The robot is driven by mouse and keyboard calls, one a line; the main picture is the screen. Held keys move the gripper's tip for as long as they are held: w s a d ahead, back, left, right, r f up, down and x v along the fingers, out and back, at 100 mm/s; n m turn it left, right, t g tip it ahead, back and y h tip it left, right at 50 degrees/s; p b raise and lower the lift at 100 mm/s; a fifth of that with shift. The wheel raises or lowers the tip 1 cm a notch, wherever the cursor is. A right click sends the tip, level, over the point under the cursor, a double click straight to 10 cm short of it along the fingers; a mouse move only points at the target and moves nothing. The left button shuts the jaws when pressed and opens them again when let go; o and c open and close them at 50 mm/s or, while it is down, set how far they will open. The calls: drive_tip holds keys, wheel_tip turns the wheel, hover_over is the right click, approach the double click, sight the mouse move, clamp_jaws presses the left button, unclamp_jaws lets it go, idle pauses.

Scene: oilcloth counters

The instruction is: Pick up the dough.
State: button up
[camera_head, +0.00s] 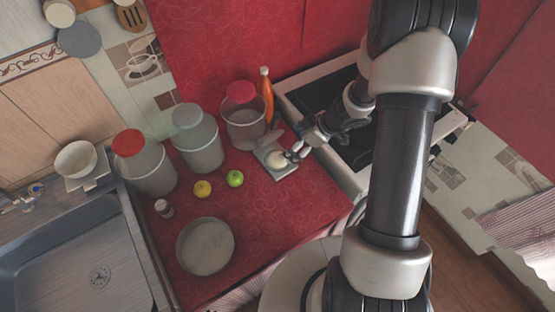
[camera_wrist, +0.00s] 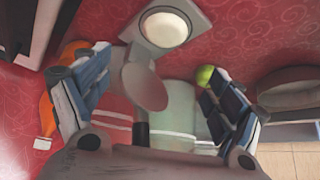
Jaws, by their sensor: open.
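A pale round lump, which looks like the dough (camera_head: 277,158), sits on a small grey square scale or plate (camera_head: 284,173) on the red counter. In the wrist view the dough (camera_wrist: 164,29) is near the top, on its grey square base (camera_wrist: 199,19). My gripper (camera_head: 297,152) is just right of the dough in the head view. In the wrist view my gripper (camera_wrist: 154,68) has its fingers spread wide, with nothing held between them. The dough shows beyond the fingertips, apart from them. I cannot tell the exact height gap.
A grey oval paddle-like thing (camera_wrist: 145,88) stands close by the dough. Behind are lidded jars (camera_head: 243,118) and an orange bottle (camera_head: 266,88). A lime (camera_head: 235,178), a lemon (camera_head: 202,190) and a round pan (camera_head: 205,246) are left. The stove (camera_head: 345,172) is right.

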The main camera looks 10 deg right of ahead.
drive_tip(key=b, duration=0.3)
approach(274, 157)
drive_tip(key=shift+w+a+f, duration=0.3)
drive_tip(key=shift+w+f, duration=0.1)
drive_tip(key=shift+f, duration=0.15)
drive_tip(key=shift+w+a+f, duration=0.3)
drive_tip(key=shift+w+f, duration=0.1)
drive_tip(key=shift+f, duration=0.1)
drive_tip(key=b+x, duration=0.2)
drive_tip(key=x, duration=0.1)
drive_tip(key=b+x, duration=0.1)
drive_tip(key=x, duration=0.1)
drive_tip(key=shift+s+d+f, duration=0.1)
drive_tip(key=shift+s+f, duration=0.1)
drive_tip(key=shift+s, duration=0.15)
drive_tip(key=shift+w, duration=0.15)
drive_tip(key=shift+r, duration=0.1)
drive_tip(key=c, duration=1.3)
drive_tip(key=shift+c, duration=0.2)
